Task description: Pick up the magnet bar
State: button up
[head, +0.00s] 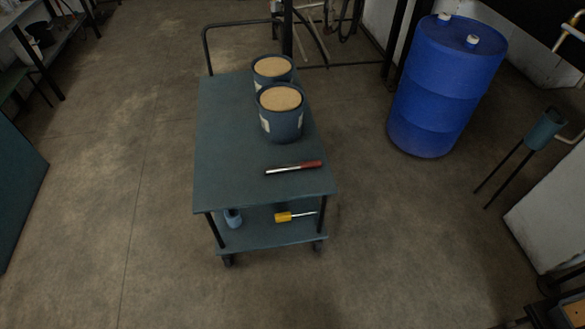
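A slim bar with a silver shaft and a dark red right end, which looks like the magnet bar (294,168), lies on the top shelf of a teal cart (228,150). It lies near the front right of that shelf, almost level across the picture, with its red end close to the right edge. Nothing covers it. My gripper is not in view.
Two dark blue tubs with tan contents, a nearer one (282,124) and a farther one (272,68), stand behind the bar. A yellow-handled tool (284,217) and a blue container (233,217) sit on the lower shelf. A blue drum (440,90) stands right. Floor (150,255) in front is clear.

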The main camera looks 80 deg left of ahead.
aim_at(313, 163)
jog(key=u, duration=2.75)
